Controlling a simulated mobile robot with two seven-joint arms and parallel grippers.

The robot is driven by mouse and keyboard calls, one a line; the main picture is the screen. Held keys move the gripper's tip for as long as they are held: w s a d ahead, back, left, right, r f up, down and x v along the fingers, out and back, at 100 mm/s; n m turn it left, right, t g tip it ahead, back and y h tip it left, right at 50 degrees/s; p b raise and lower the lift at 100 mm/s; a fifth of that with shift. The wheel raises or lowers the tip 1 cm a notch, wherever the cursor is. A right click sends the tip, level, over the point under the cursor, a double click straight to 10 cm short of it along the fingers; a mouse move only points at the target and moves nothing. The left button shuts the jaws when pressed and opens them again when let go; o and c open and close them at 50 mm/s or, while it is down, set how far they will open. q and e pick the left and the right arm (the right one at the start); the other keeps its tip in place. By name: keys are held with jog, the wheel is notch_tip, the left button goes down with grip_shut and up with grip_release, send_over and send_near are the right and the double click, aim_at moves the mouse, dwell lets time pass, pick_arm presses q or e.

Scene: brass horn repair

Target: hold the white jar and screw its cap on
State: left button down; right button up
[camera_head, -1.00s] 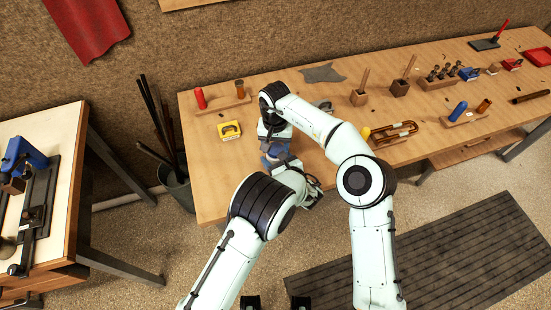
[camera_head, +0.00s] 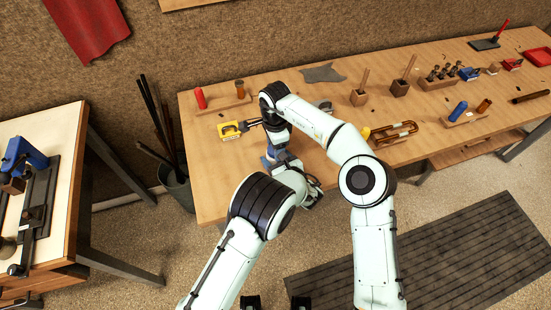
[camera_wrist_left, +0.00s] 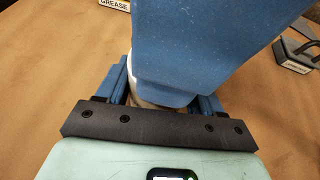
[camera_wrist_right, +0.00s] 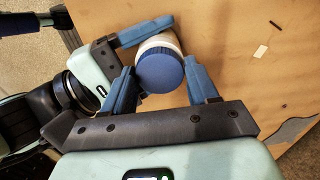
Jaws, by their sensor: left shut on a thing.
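The white jar (camera_wrist_right: 158,40) with its blue cap (camera_wrist_right: 160,74) on top shows in the right wrist view. My left gripper (camera_wrist_left: 163,85) is shut on the white jar; its blue finger (camera_wrist_right: 146,31) reaches along the jar's side in the right wrist view. My right gripper (camera_wrist_right: 160,78) has its two fingers on either side of the cap, very close to it; whether they press on it I cannot tell. In the left wrist view a large blue finger of my right gripper (camera_wrist_left: 200,45) hides the cap and much of the jar. In the head view my right arm hides the jar.
A yellow box (camera_head: 229,131) lies on the bench (camera_head: 215,185) close beside my right gripper. A rack with a red handle (camera_head: 200,97) stands behind it. The bench's front edge is near.

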jog(key=o, duration=0.4)
jog(key=shift+a, duration=0.1)
jog(key=shift+c, duration=0.2)
jog(key=shift+s, duration=0.1)
jog(key=shift+r, duration=2.3)
